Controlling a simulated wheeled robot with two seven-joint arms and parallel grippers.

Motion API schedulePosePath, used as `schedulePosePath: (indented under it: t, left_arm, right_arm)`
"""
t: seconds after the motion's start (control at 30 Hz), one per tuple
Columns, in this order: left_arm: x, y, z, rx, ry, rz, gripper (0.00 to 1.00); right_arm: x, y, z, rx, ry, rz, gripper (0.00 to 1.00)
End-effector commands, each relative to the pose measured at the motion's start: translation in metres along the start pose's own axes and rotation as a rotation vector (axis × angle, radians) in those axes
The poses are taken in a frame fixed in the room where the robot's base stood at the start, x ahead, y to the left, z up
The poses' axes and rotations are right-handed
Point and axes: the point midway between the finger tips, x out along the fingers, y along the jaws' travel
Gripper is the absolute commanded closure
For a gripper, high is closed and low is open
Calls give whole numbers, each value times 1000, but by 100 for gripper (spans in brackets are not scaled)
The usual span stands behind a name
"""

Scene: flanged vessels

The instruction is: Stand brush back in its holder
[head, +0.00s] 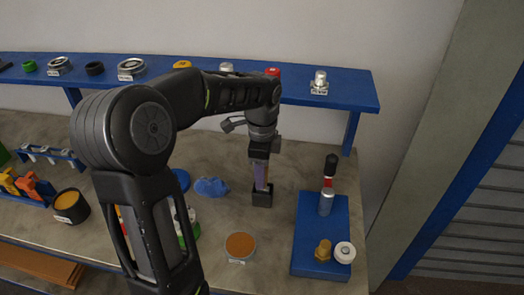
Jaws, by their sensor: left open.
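My left gripper (263,148) points down above the worktop, at the middle right of the head view. Its jaws are open. Directly below it, a narrow upright purple and tan piece, which looks like the brush (262,176), stands with its lower end at a small black block-shaped holder (262,199). The gripper is right at the top of this piece; I cannot tell whether the fingers touch it. The piece looks upright. How deep it sits in the holder is too small to tell. My right gripper is not in view.
A blue board (308,232) at right carries a black-and-red-handled tool (329,178), a brass fitting (323,250) and a white ring (345,252). A blue shelf (350,88) runs behind.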

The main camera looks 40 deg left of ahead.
Motion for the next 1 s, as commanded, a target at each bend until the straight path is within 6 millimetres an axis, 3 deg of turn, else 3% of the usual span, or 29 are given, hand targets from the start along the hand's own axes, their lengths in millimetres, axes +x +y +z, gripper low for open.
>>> schedulePosePath:
  t: [0.3, 0.43, 0.6, 1.0]
  left_arm:
    - [-66, 0, 0, -1, 2, -4, 53]
    - [-85, 0, 0, -1, 1, -2, 53]
    - [-94, 0, 0, -1, 1, 0, 53]
    - [-94, 0, 0, -1, 1, 0, 53]
  right_arm:
    - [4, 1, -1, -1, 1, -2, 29]
    - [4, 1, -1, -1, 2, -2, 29]
    - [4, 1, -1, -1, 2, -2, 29]
    - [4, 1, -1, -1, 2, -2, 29]
